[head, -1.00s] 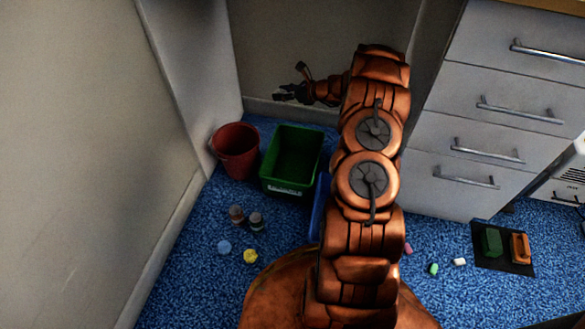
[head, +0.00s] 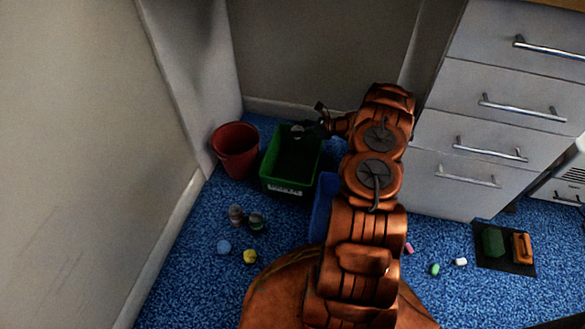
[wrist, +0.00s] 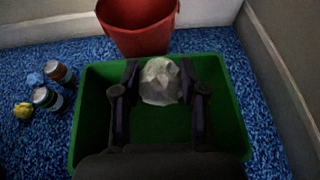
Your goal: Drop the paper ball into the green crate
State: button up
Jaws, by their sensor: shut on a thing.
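The green crate (head: 290,188) stands on the blue floor near the back wall, and its rim fills much of the wrist view (wrist: 234,110). My gripper (head: 303,130) is over the crate's far part in the head view. In the wrist view my gripper (wrist: 160,82) has a finger on each side of the crumpled whitish paper ball (wrist: 160,84) and is shut on it. The ball shows within the crate's outline, toward its far side. In the head view the ball (head: 297,129) is small and partly hidden by the fingers.
A red bin (head: 236,150) stands left of the crate, and a blue container (head: 323,205) to its right, partly behind my arm. Two small jars (head: 257,222), a blue ball (head: 224,247) and a yellow ball (head: 250,256) are on the floor in front. Drawers (head: 465,150) stand at the right.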

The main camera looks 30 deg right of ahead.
jog(key=shift+f+b, duration=0.9)
jog(key=shift+f, duration=1.35)
jog(key=o, duration=0.8)
jog(key=shift+c, duration=0.2)
jog(key=shift+r, duration=0.1)
jog(key=shift+r, duration=4.9)
jog(key=shift+a, duration=0.1)
